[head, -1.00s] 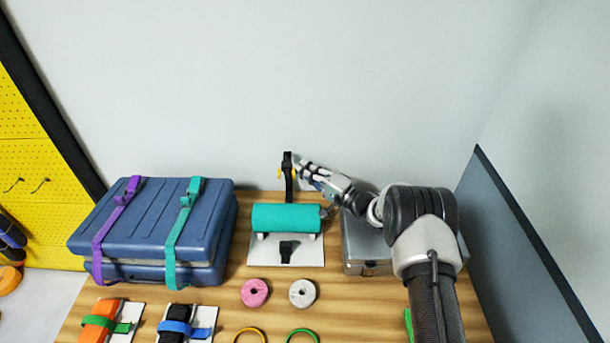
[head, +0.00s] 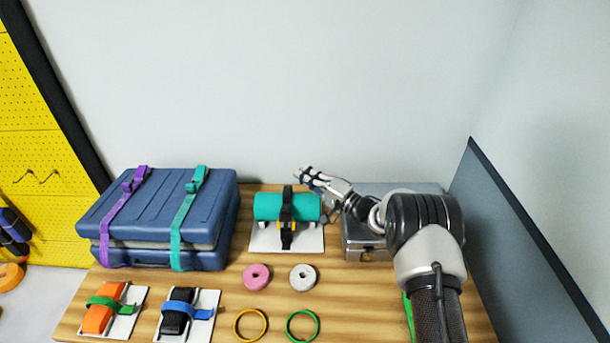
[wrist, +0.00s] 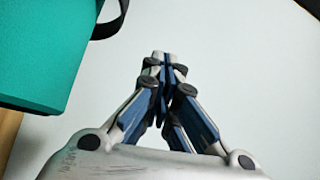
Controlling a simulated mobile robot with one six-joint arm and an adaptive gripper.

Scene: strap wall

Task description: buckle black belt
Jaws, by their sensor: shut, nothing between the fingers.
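The black belt (head: 287,208) runs over the teal roll (head: 266,206) and down its front, with yellow-orange pieces beside it near the lower front. Whether its buckle is fastened is too small to tell. The roll rests on a white stand (head: 312,240). My gripper (head: 300,172) is above and behind the roll's right part, apart from the belt, and empty. In the wrist view my gripper (wrist: 163,58) has its fingertips together. The teal roll (wrist: 40,50) shows there at the upper left, with a piece of the black belt (wrist: 110,24) beyond it.
A blue case (head: 150,215) with purple and teal straps stands left. A grey metal box (head: 365,245) is under my arm at the right. Pink (head: 257,276) and white (head: 303,277) rolls, two rings and two small strapped blocks lie in front. The wall is close behind.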

